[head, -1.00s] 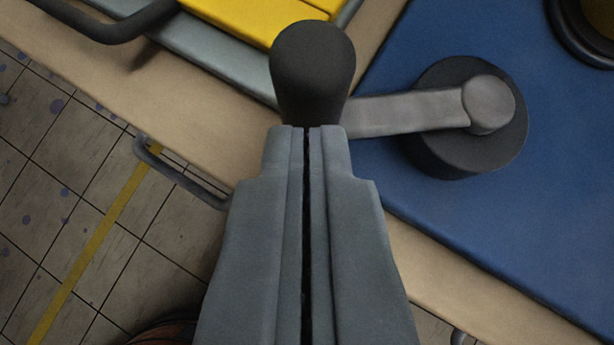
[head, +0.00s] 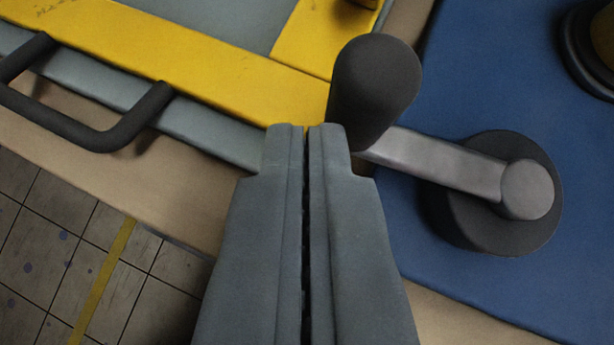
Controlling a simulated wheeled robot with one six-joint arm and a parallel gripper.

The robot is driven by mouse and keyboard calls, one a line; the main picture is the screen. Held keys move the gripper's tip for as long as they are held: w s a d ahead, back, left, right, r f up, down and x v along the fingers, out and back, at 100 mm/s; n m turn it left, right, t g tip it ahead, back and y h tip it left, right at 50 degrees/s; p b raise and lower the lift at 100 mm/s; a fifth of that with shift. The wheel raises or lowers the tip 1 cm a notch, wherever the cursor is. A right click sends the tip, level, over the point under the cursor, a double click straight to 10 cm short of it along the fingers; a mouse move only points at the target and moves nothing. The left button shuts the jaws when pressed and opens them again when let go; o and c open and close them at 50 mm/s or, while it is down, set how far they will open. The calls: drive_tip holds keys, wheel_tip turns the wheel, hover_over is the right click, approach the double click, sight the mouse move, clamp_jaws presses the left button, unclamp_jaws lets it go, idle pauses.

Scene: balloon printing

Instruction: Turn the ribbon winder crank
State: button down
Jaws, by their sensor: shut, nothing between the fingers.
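The ribbon winder crank shows right of centre in the head view. Its black knob handle (head: 374,88) stands at the left end of a grey metal crank arm (head: 440,160). The arm runs right and a little down to a round dark hub (head: 495,225) on a blue surface. My gripper (head: 307,127) is shut and empty, pointing up the picture. Its tips are at the lower left of the knob, with the right fingertip beside the knob's base. I cannot tell whether they touch.
A yellow-framed grey panel (head: 180,70) with a black bar handle (head: 95,135) lies at the upper left. The blue panel (head: 480,70) carries a dark round part (head: 590,50) at the upper right. Tan table edge (head: 130,195) and tiled floor (head: 60,270) lie lower left.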

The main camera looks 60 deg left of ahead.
drive_tip(key=shift+w+a, duration=0.35)
drive_tip(key=shift+a, duration=0.3)
drive_tip(key=shift+w+a, duration=0.35)
drive_tip(key=shift+a, duration=0.3)
drive_tip(key=shift+w+a, duration=0.7)
